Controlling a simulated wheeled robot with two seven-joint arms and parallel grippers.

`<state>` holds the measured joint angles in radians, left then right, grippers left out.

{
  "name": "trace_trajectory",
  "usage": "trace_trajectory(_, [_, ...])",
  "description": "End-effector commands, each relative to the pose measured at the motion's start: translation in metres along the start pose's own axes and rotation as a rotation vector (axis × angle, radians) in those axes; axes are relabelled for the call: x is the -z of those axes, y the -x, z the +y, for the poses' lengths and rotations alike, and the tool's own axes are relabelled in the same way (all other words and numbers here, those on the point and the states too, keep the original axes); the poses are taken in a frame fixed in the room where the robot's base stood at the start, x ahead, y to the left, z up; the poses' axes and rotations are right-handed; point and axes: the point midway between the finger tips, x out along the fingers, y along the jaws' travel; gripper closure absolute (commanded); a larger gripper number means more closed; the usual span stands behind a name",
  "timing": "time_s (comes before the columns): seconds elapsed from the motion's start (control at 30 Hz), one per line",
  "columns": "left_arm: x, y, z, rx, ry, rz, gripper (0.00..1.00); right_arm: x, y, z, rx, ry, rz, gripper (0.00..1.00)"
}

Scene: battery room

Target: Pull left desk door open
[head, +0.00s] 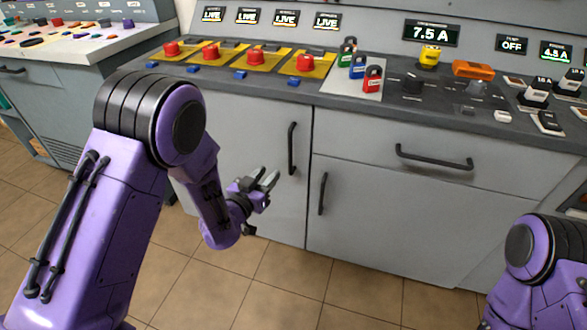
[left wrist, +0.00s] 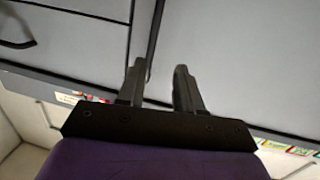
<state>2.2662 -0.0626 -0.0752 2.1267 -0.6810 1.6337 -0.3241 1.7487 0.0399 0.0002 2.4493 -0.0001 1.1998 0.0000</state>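The left desk door (head: 250,165) is a grey panel under the console, flush with the desk front and shut. Its vertical black handle (head: 292,148) is near the door's right edge. My left gripper (head: 271,181) is in front of this door, a little left of and below the handle, with its fingers pointing toward the handle side. The fingers are apart and nothing is seen between them in the head view. In the left wrist view the fingers (left wrist: 158,82) are parted too; a dark upright strip runs just beyond them, and I cannot tell whether it is handle or seam. My right gripper is out of view.
To the right are another door with a vertical handle (head: 322,193) and a drawer with a horizontal handle (head: 435,160). The worktop above carries red buttons (head: 255,58) and padlocks (head: 373,80). Another console (head: 70,60) stands left. The tiled floor (head: 330,290) in front is clear.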

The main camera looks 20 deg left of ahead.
Motion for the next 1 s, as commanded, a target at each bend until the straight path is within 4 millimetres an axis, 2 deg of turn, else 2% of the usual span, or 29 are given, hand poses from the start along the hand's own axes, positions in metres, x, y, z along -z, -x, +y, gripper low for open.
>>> trace_trajectory(0.03, [0.007, -0.010, 0.004, -0.029, -0.025, 0.053, 0.65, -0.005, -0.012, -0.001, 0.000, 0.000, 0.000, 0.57])
trace_trajectory(0.13, [0.024, -0.022, 0.008, -0.055, -0.047, 0.091, 0.65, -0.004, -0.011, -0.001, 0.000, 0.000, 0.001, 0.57])
trace_trajectory(0.5, [0.031, -0.097, 0.012, -0.053, -0.044, 0.087, 0.65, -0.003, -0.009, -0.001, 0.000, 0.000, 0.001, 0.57])
trace_trajectory(0.6, [0.031, -0.110, 0.013, -0.052, -0.044, 0.084, 0.65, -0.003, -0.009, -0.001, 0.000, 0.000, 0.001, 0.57])
trace_trajectory(0.73, [0.032, -0.118, 0.013, -0.052, -0.043, 0.083, 0.65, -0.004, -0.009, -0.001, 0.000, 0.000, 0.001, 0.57])
trace_trajectory(0.93, [0.032, -0.118, 0.013, -0.052, -0.042, 0.082, 0.65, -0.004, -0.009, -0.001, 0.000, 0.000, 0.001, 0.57])
trace_trajectory(0.97, [0.032, -0.118, 0.013, -0.052, -0.042, 0.082, 0.68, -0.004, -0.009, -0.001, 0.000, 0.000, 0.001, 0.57])
trace_trajectory(1.0, [0.032, -0.118, 0.013, -0.052, -0.042, 0.082, 0.81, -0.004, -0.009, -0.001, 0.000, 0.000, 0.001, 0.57])
